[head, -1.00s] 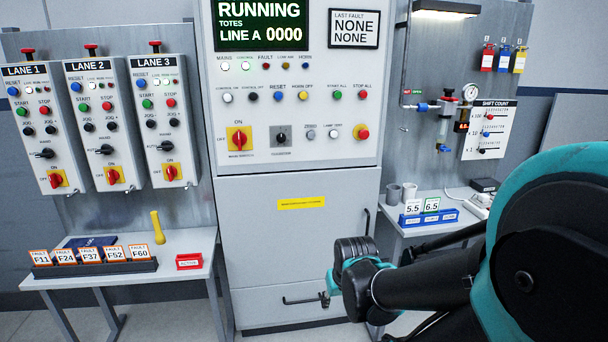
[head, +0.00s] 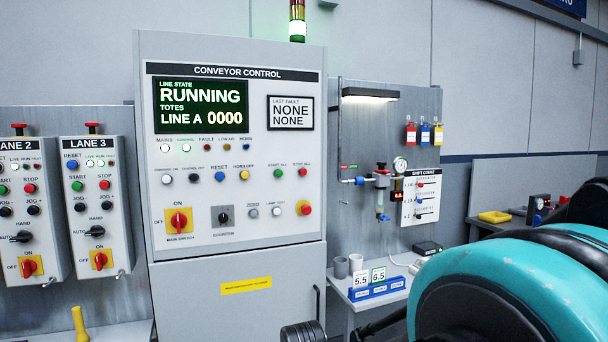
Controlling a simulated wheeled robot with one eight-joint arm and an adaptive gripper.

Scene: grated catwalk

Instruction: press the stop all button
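The stop all button (head: 303,172) is a small red button at the right end of the middle button row on the grey conveyor control panel (head: 235,240). Its label reads STOP ALL. The green start all button (head: 278,173) sits just left of it. My arm enters at the lower right. A dark ridged part of it shows at the bottom edge, below and apart from the panel's buttons. My gripper's fingers do not show.
The screen (head: 201,107) reads RUNNING. Lane boxes, including the lane 3 box (head: 95,205), hang at left. A small table with a blue tray (head: 377,290) stands right of the cabinet, near my arm. The space before the button row looks clear.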

